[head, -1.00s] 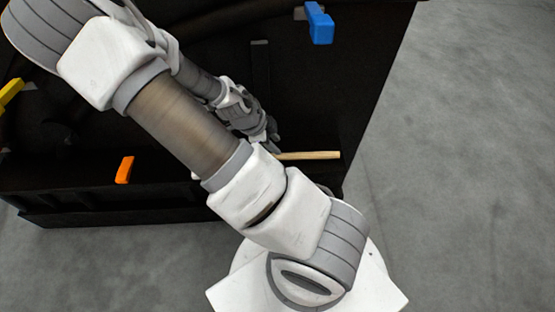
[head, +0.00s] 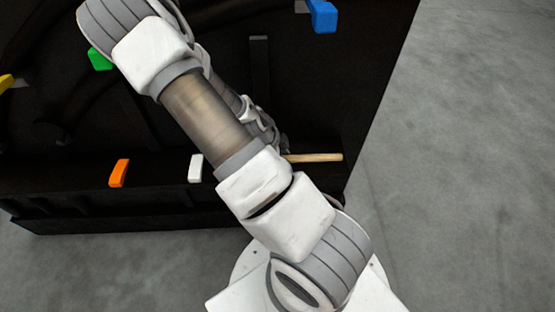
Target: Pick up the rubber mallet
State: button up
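The rubber mallet shows as a light wooden handle (head: 316,158) lying near the right front of the dark structure, pointing right. Its head is hidden behind my arm. My gripper (head: 281,143) is mostly hidden behind my arm links, close to the left end of the visible handle. I cannot tell whether its fingers touch the mallet or how far apart they are.
The black structure (head: 310,90) fills the upper view. On it are a blue block (head: 323,17), a green block (head: 100,59), a yellow block (head: 6,82), an orange block (head: 119,173) and a white block (head: 196,168). Grey floor (head: 460,150) is clear at the right.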

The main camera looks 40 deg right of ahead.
jog(key=shift+c, duration=0.4)
grip_shut()
dwell(0.9)
